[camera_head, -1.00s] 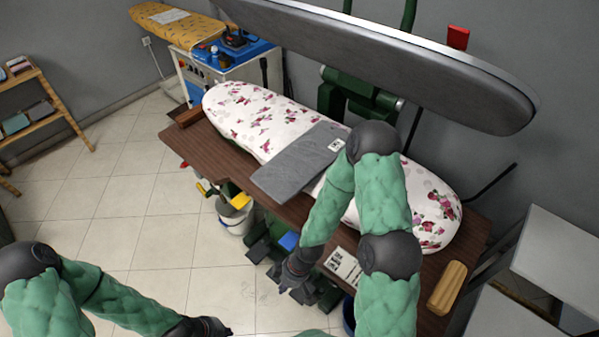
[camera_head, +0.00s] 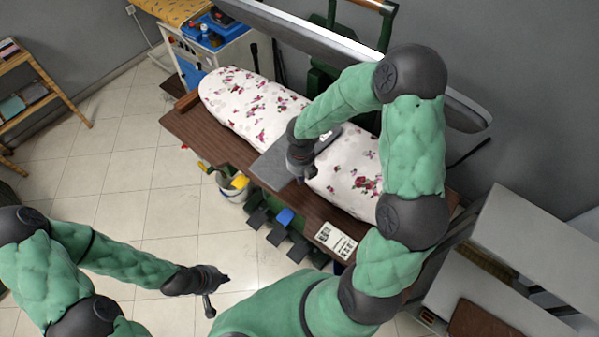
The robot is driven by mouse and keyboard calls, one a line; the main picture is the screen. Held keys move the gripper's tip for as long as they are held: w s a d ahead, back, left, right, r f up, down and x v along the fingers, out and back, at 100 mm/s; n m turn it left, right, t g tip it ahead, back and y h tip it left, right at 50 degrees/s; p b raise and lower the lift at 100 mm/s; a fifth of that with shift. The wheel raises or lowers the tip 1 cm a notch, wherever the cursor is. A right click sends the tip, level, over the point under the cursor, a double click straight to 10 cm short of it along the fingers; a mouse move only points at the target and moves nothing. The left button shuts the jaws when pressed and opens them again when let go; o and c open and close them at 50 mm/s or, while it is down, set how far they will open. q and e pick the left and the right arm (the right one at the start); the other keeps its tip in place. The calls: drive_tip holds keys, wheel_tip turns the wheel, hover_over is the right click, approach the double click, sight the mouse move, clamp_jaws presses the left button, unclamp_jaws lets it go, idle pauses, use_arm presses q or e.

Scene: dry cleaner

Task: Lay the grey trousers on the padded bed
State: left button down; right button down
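The grey trousers (camera_head: 267,166) are a flat folded strip lying across the middle of the padded bed, their near end reaching over the brown wooden table. The padded bed (camera_head: 240,104) is long and white with pink flowers. My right gripper (camera_head: 302,177) is over the trousers, pointing down, and hides part of them; whether it touches them is unclear. Its fingers are too small and dark to tell open from shut. My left gripper (camera_head: 215,292) is low at the left over the tiled floor, away from the trousers; its finger opening is also unclear.
The brown wooden table (camera_head: 200,139) surrounds the bed. The grey press head (camera_head: 290,34) hangs above and behind it. A printed card (camera_head: 336,240) lies at the table's front edge. A white bucket (camera_head: 233,193) and foot pedals (camera_head: 276,237) are below. Pale cabinets (camera_head: 535,250) stand at right.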

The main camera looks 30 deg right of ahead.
drive_tip(key=w+d+f, duration=0.2)
drive_tip(key=w+f, duration=0.1)
drive_tip(key=f, duration=0.6)
drive_tip(key=shift+w+f, duration=0.15)
drive_tip(key=shift+w, duration=0.25)
drive_tip(key=shift+w, duration=0.1)
